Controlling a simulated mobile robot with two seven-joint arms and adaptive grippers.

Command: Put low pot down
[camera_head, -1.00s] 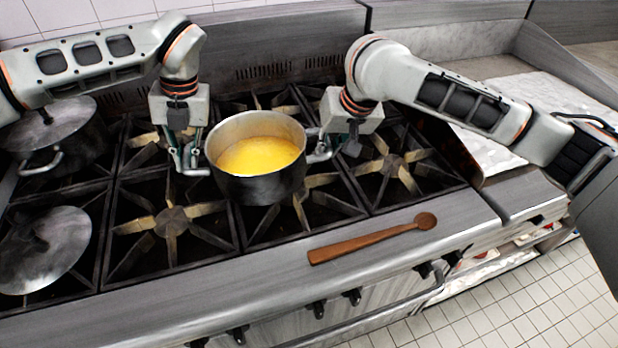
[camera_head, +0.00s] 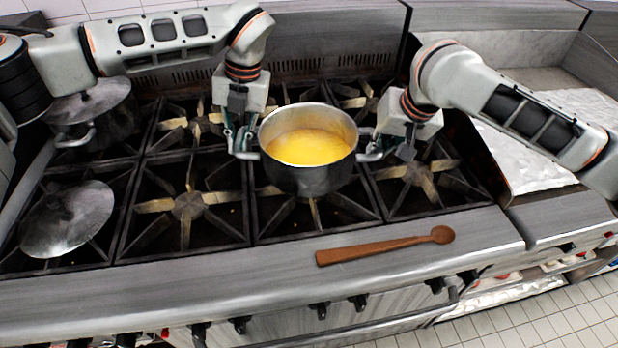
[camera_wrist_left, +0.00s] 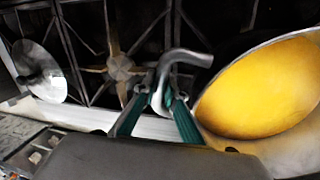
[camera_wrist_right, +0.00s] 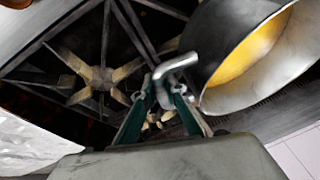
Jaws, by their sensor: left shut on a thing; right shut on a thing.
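The low pot (camera_head: 308,178) is a steel pot with yellow contents, level, over the front right part of the stove. Whether its base touches the grate cannot be told. My left gripper (camera_head: 243,150) is shut on its left handle, and my right gripper (camera_head: 376,152) is shut on its right handle. The left wrist view shows the left handle (camera_wrist_left: 184,57) between the fingertips (camera_wrist_left: 160,105) and the yellow contents to the right. The right wrist view shows the other handle (camera_wrist_right: 176,66) between the fingertips (camera_wrist_right: 163,100) and the pot's wall (camera_wrist_right: 222,40).
A lidded pot (camera_head: 95,120) stands at the back left of the stove. A loose round lid (camera_head: 68,218) lies at the front left. A wooden spoon (camera_head: 385,245) lies on the front ledge. Bare burners (camera_head: 188,205) are left of the pot, and another (camera_head: 417,174) is at right.

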